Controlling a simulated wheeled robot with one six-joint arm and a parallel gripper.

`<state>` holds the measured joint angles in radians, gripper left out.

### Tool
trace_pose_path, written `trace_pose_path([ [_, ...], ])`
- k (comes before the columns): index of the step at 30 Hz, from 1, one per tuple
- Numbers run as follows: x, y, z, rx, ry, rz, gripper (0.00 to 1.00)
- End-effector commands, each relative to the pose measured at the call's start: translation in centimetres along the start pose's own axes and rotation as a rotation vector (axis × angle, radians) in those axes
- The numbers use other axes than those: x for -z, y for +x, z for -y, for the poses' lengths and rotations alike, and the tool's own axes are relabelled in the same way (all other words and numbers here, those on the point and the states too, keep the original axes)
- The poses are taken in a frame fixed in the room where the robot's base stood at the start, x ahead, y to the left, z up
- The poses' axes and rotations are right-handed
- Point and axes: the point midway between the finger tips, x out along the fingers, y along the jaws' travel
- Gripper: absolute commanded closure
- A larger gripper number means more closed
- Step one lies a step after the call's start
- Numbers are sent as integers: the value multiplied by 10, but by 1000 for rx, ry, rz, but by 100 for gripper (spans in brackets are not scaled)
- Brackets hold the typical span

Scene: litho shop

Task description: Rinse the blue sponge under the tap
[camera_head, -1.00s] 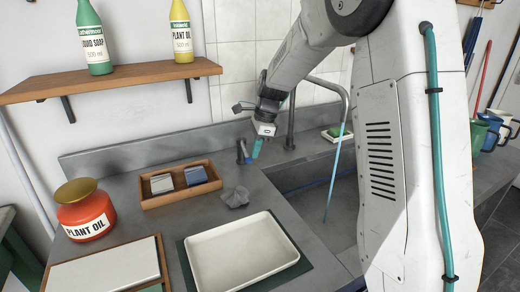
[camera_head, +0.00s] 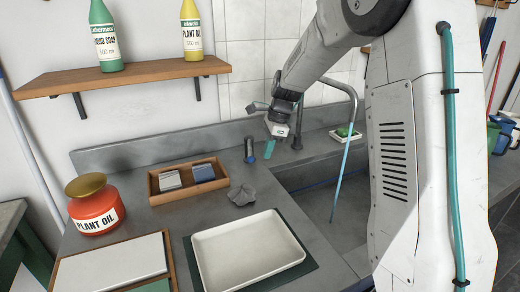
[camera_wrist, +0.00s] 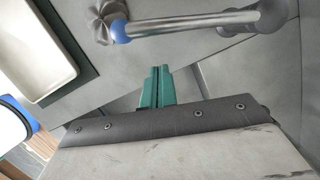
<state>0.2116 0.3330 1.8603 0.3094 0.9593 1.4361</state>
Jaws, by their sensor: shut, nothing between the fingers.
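The blue sponge (camera_head: 203,172) lies in a wooden tray (camera_head: 156,188) on the counter, beside a grey sponge (camera_head: 170,180). The grey gooseneck tap (camera_head: 356,103) arches over the sink (camera_head: 318,202), and a blue stream of water (camera_head: 340,180) falls from it into the basin. A dark lever with a blue part (camera_head: 249,150) stands on the counter left of my gripper. My gripper (camera_head: 271,150) is shut and empty above the counter, left of the tap and apart from the sponge. Its teal fingers (camera_wrist: 157,88) are together in the wrist view. The wrist view does not show the sponge.
A crumpled grey cloth (camera_head: 241,195) and a white tray (camera_head: 248,250) lie on the counter. A red plant oil jar (camera_head: 95,208) stands at the left. A shelf (camera_head: 120,80) holds two bottles. A green item (camera_head: 346,131) sits in a dish behind the sink.

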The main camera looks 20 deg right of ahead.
Motion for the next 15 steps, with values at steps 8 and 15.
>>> trace_pose_path([
  [8,4,-59,-2,3,-4,0,100],
  [15,3,-93,-3,0,-4,0,100],
])
